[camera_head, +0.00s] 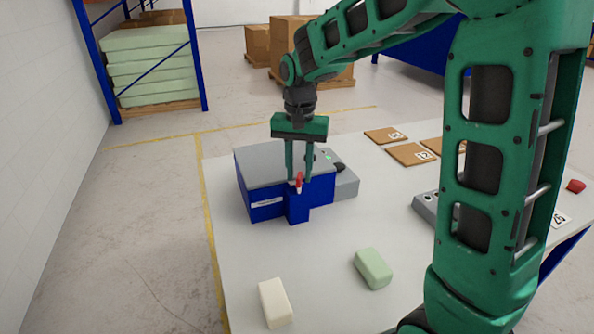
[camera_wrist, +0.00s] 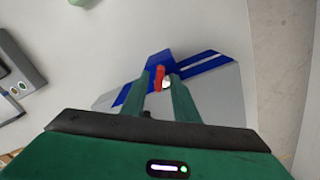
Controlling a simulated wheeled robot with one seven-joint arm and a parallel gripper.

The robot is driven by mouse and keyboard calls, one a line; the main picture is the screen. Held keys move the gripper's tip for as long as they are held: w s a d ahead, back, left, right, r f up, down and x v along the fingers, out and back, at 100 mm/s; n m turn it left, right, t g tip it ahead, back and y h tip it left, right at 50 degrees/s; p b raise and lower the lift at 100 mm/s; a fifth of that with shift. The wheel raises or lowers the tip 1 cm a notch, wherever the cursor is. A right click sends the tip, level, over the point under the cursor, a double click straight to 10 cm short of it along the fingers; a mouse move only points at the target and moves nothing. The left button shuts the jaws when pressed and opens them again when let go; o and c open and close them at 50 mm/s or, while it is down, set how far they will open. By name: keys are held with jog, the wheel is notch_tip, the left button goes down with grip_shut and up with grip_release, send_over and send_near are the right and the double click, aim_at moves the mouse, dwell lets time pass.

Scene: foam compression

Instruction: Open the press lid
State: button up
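The press (camera_head: 262,206) is a blue box with a flat grey lid (camera_head: 262,165), standing on the white table. The lid lies flat and looks shut. A small red handle (camera_head: 299,180) with a pale tip sits at the lid's front edge, above a blue block on the front. My gripper (camera_head: 299,178) points down at the front edge, its fingers apart on either side of the handle. In the wrist view the red handle (camera_wrist: 160,76) shows between the fingers (camera_wrist: 161,78), with a gap visible on the right; contact on the left cannot be told.
A white foam block (camera_head: 275,303) and a green foam block (camera_head: 373,268) lie in front of the press. Numbered brown mats (camera_head: 412,154) lie behind right. A grey device (camera_head: 425,207) stands right, partly behind my arm. A red object (camera_head: 576,186) is far right.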

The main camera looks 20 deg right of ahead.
grip_shut()
jog(key=shift+r, duration=0.1)
dwell(1.2)
